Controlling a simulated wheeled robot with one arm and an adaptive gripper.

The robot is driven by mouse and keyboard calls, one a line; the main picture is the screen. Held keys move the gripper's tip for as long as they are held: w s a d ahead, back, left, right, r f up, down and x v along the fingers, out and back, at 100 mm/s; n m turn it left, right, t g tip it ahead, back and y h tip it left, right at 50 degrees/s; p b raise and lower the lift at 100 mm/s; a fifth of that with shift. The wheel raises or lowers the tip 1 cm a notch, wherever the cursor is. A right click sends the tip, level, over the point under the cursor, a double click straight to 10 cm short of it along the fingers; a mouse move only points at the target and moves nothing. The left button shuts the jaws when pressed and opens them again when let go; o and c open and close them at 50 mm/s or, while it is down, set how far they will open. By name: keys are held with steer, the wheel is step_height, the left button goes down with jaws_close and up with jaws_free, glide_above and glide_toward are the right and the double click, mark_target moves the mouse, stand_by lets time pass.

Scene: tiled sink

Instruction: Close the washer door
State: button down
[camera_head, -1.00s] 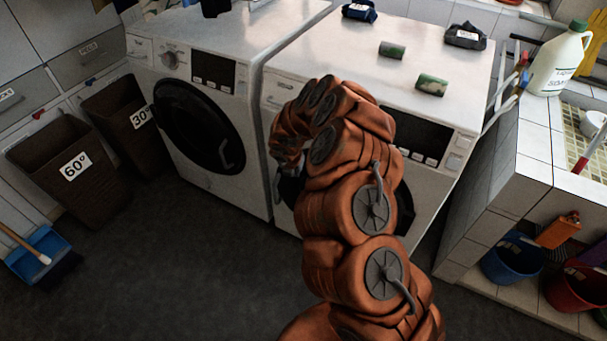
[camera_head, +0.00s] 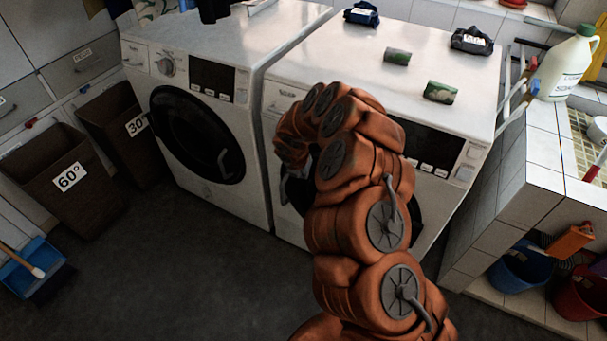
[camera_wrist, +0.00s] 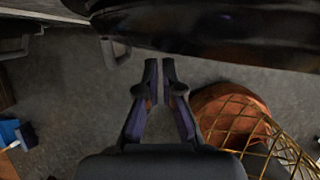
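Two white washers stand side by side. The left washer (camera_head: 255,170) has a round black door (camera_head: 198,134), which looks flush with its front. The right washer (camera_head: 315,75) is largely covered by my orange-sleeved arm; only a dark edge of its door (camera_head: 416,212) shows beside the arm, so its angle cannot be told there. In the wrist view a dark, glossy, curved surface, apparently a washer door (camera_wrist: 215,25), spans the top. My gripper (camera_wrist: 160,65) points towards it, its fingertips almost together with nothing seen between them, apparently just short of it. The head view hides the fingers behind my arm.
Brown laundry bins (camera_head: 62,185) and a blue dustpan (camera_head: 35,265) stand at the left. A tiled counter with buckets (camera_head: 522,265) below bounds the right. Cans (camera_head: 440,92) lie on the right washer. A wire lattice (camera_wrist: 265,135) shows at the wrist view's right. Dark floor is clear in front.

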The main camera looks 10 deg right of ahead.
steer(key=shift+w+d+r+b, duration=0.25)
steer(key=shift+w+d+b, duration=0.1)
steer(key=shift+w, duration=0.1)
steer(key=s+a+r+b, duration=0.5)
steer(key=s+r, duration=0.2)
steer(key=r, duration=0.1)
steer(key=shift+a+r+b, duration=0.3)
steer(key=shift+r+b, duration=0.05)
steer(key=shift+w+r, duration=0.1)
